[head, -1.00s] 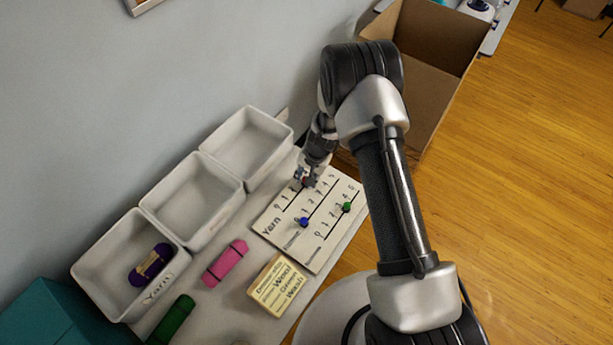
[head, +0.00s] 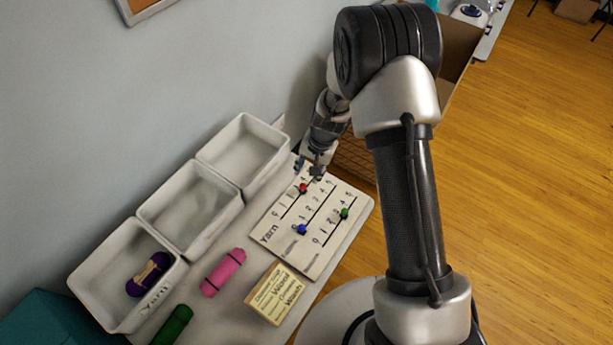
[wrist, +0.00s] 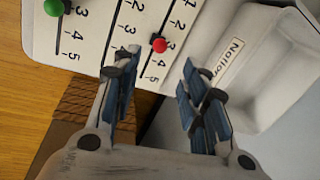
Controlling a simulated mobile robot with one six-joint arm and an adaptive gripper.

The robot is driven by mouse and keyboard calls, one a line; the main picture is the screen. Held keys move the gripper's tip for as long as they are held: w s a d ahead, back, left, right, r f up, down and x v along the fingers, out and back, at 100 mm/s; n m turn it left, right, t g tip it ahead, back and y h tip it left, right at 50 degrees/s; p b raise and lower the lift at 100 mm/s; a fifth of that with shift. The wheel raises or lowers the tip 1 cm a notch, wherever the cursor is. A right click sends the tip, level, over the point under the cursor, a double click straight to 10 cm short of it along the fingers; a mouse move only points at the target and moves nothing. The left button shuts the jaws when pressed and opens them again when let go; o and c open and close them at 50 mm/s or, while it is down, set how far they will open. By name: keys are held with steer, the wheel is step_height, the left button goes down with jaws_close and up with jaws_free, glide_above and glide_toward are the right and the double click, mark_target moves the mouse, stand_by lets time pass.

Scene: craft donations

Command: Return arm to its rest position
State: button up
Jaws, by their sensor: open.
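My gripper (head: 309,167) is open and empty, above the far end of the white counting board (head: 272,240). In the wrist view my gripper (wrist: 158,95) shows its two fingers spread apart, with nothing between them. The board carries numbered lines with a red bead (head: 303,188), a blue bead (head: 302,229) and a green bead (head: 344,213). In the wrist view the red bead (wrist: 159,45) sits near the 3, beyond the fingertips and apart from them. My arm is raised and bent over the right side of the table.
Three white bins stand along the wall; the nearest bin (head: 90,262) holds purple yarn (head: 148,274). Pink yarn (head: 223,272), green yarn (head: 172,326) and a wooden label block (head: 276,293) lie on the table. A cardboard box (head: 458,48) is behind my arm. Floor is open at right.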

steer(key=shift+s+d+r, duration=0.1)
steer(key=shift+d+r, duration=0.05)
steer(key=shift+r, duration=0.9)
steer(key=s+d+r+n+t+b, duration=0.15)
steer(key=s+r, duration=0.25)
steer(key=r, duration=0.7)
steer(key=s+d+r+n, duration=0.1)
steer(key=s+d+r, duration=0.15)
steer(key=r, duration=0.75)
steer(key=s+d+r+n, duration=0.1)
steer(key=s+d+r, duration=0.1)
steer(key=s, duration=0.5)
steer(key=s+d+r+n+t+h, duration=0.1)
steer(key=s+r, duration=0.3)
steer(key=s, duration=0.3)
steer(key=s+d+r+n+t+h+b, duration=0.1)
steer(key=s+d+r, duration=0.1)
steer(key=s, duration=0.5)
steer(key=shift+d+r, duration=0.35)
steer(key=shift+r, duration=0.1)
